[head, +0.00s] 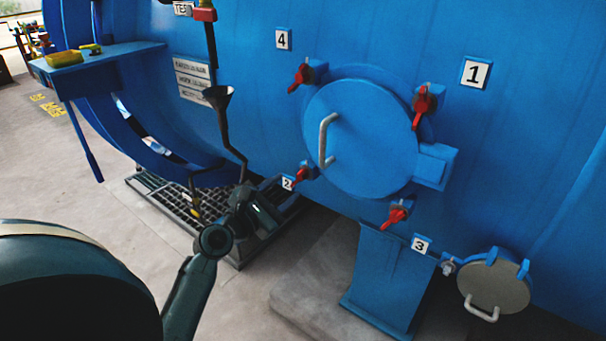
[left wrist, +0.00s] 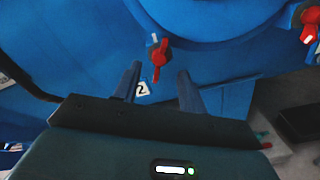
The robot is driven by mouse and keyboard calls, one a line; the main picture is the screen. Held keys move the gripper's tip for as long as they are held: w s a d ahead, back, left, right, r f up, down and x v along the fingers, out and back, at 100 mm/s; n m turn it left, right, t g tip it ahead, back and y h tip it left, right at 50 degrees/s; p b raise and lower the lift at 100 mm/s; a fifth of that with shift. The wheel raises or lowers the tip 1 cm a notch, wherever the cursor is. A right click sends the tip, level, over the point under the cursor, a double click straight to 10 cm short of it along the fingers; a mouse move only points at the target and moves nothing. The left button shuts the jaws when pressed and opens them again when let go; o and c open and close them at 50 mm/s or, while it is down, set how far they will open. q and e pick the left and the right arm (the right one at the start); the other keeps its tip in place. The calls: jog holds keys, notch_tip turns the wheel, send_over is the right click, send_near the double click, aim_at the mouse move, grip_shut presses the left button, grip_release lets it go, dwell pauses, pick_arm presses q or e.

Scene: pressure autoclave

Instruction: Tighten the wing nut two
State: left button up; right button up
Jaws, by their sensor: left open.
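Wing nut two is the red wing nut (head: 301,176) at the lower left of the round blue hatch (head: 362,138), beside the label 2 (head: 288,183). My left gripper (head: 262,196) is below and left of it, apart from it. In the left wrist view the red wing nut (left wrist: 160,58) stands upright beyond and between the two open fingers (left wrist: 160,88), with nothing held. The label 2 (left wrist: 142,89) shows near the left finger. My right gripper is in neither view.
Other red wing nuts sit by label 4 (head: 283,39), label 1 (head: 475,73) and label 3 (head: 421,244). A dark funnel pipe (head: 222,125) runs down left of the hatch. A floor grating (head: 180,205) lies below. A small round cover (head: 494,282) is at lower right.

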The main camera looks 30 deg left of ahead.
aim_at(302, 176)
pick_arm(q)
jog(key=w, duration=0.8)
jog(key=shift+d, duration=0.3)
jog(key=shift+c, duration=0.2)
jog(key=shift+s, duration=0.1)
grip_shut()
